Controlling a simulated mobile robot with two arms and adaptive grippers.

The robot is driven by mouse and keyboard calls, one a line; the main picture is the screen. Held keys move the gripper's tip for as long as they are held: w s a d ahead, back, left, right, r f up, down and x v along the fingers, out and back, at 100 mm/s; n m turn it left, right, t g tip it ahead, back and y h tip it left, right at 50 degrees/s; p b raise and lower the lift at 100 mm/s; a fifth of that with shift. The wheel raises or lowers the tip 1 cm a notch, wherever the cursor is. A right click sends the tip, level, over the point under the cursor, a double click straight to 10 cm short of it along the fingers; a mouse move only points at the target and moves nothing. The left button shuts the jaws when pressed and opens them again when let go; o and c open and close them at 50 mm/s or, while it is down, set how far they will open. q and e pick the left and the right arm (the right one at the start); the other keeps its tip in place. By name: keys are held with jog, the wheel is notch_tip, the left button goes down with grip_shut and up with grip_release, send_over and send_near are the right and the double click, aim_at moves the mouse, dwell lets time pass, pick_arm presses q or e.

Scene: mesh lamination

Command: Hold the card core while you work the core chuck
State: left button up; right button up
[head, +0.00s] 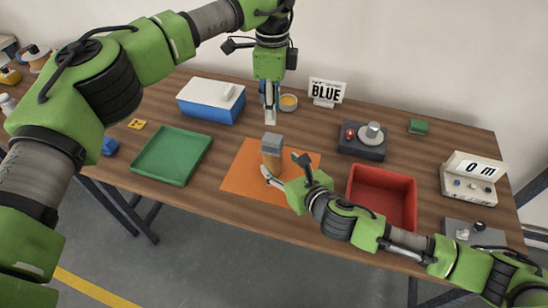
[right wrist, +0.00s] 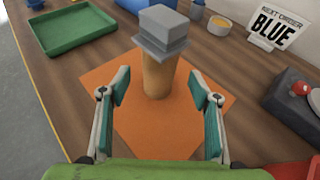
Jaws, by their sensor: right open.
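The brown card core (head: 271,164) stands upright on an orange mat (head: 240,180); it also shows in the right wrist view (right wrist: 158,78). The grey core chuck (head: 272,143) sits on its top end, a stepped block in the right wrist view (right wrist: 162,32). My right gripper (head: 284,167) is low at the core, its fingers open. In the right wrist view its fingertips (right wrist: 160,86) lie left and right of the core, with gaps on both sides. My left gripper (head: 270,118) points down above and behind the chuck, apart from it; its finger gap is not clear.
A green tray (head: 143,170) lies left of the mat and a red tray (head: 366,211) right of it. Behind are a blue box with a white lid (head: 206,106), a small bowl (head: 288,107), a BLUE sign (head: 326,92) and a dark device (head: 352,146). Table between is clear.

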aim_at(277, 162)
jog(key=shift+x, duration=3.1)
grip_shut()
